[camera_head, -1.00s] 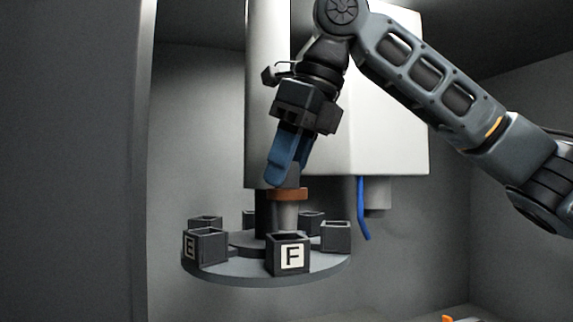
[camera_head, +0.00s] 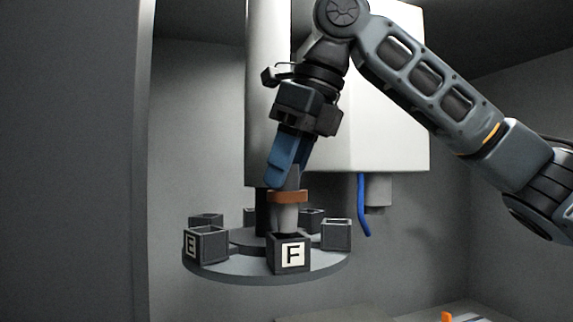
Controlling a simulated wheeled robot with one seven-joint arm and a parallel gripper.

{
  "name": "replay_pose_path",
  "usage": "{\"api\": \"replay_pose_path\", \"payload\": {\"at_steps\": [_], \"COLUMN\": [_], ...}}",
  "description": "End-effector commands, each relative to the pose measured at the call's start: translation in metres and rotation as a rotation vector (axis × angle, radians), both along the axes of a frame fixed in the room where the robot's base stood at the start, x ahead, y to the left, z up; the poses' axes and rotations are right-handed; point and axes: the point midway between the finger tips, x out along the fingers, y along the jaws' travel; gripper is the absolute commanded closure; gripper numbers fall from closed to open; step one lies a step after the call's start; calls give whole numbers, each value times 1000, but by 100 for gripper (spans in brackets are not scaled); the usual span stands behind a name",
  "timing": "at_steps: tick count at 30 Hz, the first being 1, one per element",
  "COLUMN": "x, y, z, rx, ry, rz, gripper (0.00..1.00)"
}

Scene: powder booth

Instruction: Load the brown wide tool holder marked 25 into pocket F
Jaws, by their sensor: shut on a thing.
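The brown-collared tool holder (camera_head: 288,197) hangs upright below my gripper (camera_head: 286,180), its grey taper pointing down. My gripper's blue fingers are shut on its upper part. The lower tip of the taper is at the top opening of pocket F (camera_head: 289,254), and the pocket's front wall may hide the very end. I cannot tell how far inside it is. Pocket F is a dark square box with a white F label at the front of the round carousel (camera_head: 225,273). No number 25 is legible on the holder.
Pocket E (camera_head: 206,245) stands left of F, and another open pocket (camera_head: 336,235) stands to the right. More pockets stand behind. A white column and housing (camera_head: 385,110) rise close behind my gripper, with a blue hose (camera_head: 362,205) at right. An orange item (camera_head: 447,316) lies low at right.

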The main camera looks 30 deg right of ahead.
Motion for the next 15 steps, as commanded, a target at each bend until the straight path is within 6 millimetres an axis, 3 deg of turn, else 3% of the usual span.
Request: {"api": "replay_pose_path", "payload": {"at_steps": [15], "x": [0], "y": [0], "z": [-19], "rx": [1], "ry": [-1], "rz": [1], "gripper": [100]}}
